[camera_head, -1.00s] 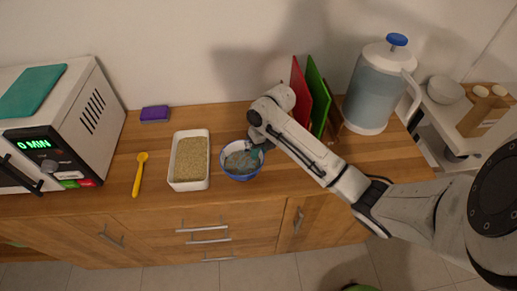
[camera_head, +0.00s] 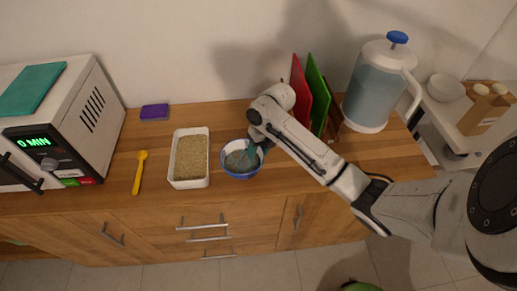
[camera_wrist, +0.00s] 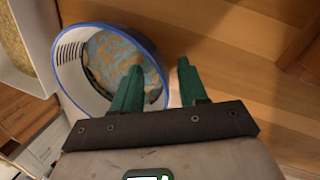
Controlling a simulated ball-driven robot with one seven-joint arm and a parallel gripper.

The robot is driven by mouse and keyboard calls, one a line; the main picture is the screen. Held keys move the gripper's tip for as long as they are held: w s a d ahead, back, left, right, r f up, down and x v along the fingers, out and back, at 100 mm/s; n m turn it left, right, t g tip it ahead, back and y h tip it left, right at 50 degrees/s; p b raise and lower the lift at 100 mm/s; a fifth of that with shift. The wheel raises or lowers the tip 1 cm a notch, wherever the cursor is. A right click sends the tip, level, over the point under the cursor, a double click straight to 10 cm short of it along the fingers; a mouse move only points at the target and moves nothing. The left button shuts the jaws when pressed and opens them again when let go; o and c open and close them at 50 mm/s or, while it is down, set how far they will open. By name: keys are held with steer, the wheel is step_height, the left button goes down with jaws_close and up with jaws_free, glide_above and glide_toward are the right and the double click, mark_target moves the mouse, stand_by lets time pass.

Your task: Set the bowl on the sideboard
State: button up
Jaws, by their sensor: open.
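The bowl (camera_head: 241,174) is white with a blue rim and has a blue and tan patterned inside. It stands on the wooden sideboard (camera_head: 225,118), right of the white tray. It also shows at the left of the wrist view (camera_wrist: 72,62). My gripper (camera_wrist: 158,72) has two green fingers, open and apart. In the wrist view the left finger is over the inside of the bowl and the right finger is outside, with the rim between them. In the head view my gripper (camera_head: 257,148) is at the bowl's right side. Whether the fingers touch the wall cannot be told.
A white tray of grainy contents (camera_head: 205,160) stands close left of the bowl. A yellow spoon (camera_head: 139,174), purple sponge (camera_head: 154,112) and microwave (camera_head: 88,95) lie further left. Red (camera_head: 300,88) and green boards (camera_head: 318,95) and a water jug (camera_head: 372,90) stand right.

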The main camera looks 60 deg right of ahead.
steer(key=b+v, duration=0.2)
steer(key=v, duration=0.9)
steer(key=w+a+f+m+t+y, duration=0.1)
steer(key=a+f+m, duration=0.1)
steer(key=a+m, duration=0.65)
steer(key=w+a+f+m+t+y, duration=0.1)
steer(key=w+a+f+m, duration=0.1)
steer(key=a+m, duration=0.65)
steer(key=s+a+f+m+g+h, duration=0.1)
steer(key=s+a+f+m, duration=0.4)
steer(key=s+a, duration=0.25)
steer(key=s+d+f+m+g+h, duration=0.1)
steer(key=s+d+m, duration=0.1)
steer(key=s+m, duration=0.2)
steer(key=s+d+f+m+g+h, duration=0.1)
steer(key=s+d+f+m+h, duration=0.1)
steer(key=s, duration=0.6)
steer(key=d+m, duration=0.1)
steer(key=m, duration=0.1)
steer(key=shift+s+f+m, duration=0.3)
steer(key=shift+s+m, duration=0.05)
steer(key=shift+m, duration=0.05)
